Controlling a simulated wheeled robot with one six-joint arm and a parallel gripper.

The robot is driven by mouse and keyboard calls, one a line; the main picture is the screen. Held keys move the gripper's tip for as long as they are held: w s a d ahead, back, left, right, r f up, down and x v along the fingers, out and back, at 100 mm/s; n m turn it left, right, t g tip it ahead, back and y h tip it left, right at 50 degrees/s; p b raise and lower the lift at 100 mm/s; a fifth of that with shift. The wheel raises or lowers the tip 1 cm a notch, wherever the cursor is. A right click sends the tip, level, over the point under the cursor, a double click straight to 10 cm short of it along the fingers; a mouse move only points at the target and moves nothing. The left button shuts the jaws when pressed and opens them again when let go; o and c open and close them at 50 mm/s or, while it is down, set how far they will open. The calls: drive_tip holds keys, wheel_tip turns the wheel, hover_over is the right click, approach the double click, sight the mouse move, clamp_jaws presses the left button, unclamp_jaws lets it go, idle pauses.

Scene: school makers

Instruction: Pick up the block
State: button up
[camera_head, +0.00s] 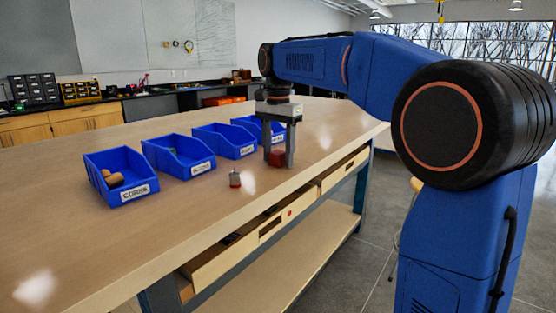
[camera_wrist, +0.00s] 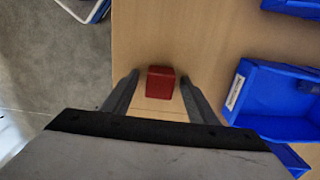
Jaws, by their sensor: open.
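The red block (camera_head: 277,158) sits on the wooden table (camera_head: 75,220) near its front edge, and it also shows in the wrist view (camera_wrist: 160,82). My gripper (camera_head: 278,160) points straight down over the block, with its fingertips low near the tabletop. In the wrist view my gripper (camera_wrist: 157,88) has one finger on each side of the block, with a visible gap on both sides. It is open and holds nothing. Part of the block is hidden behind a finger in the head view.
Several blue bins stand in a row behind the block; the nearest-left bin (camera_head: 122,178) holds corks (camera_head: 112,178). Partly open drawers (camera_head: 225,258) line the table front. The table's left part is clear.

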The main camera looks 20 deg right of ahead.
drive_tip(key=c, duration=1.1)
drive_tip(key=shift+r, duration=0.1)
